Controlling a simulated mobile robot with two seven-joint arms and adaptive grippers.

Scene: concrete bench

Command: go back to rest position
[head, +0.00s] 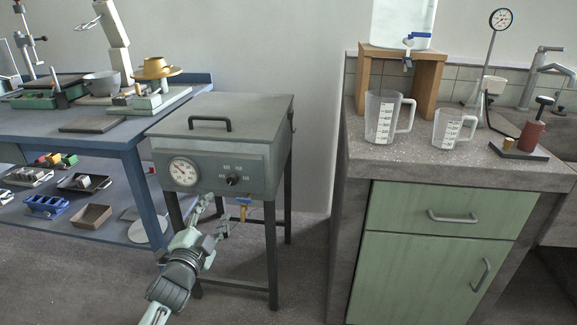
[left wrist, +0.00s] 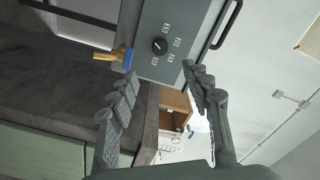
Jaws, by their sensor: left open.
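My left gripper (head: 213,214) is in front of the grey box-shaped unit (head: 240,170), just below its control panel. Its two fingers are spread apart with nothing between them, and they also show in the left wrist view (left wrist: 158,80). The panel carries a round dial (head: 184,171) and a dark knob (head: 232,180). The knob also shows in the left wrist view (left wrist: 160,46), beyond the fingertips. A brass valve with a blue part (head: 243,204) hangs under the unit, close to the right of the gripper. My right gripper is not in view.
A blue workbench (head: 120,138) with tools and a lower shelf stands at the left. A concrete counter (head: 450,165) with measuring jugs (head: 382,125) and green cabinet fronts (head: 440,210) stands at the right. Floor between the unit and the counter is clear.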

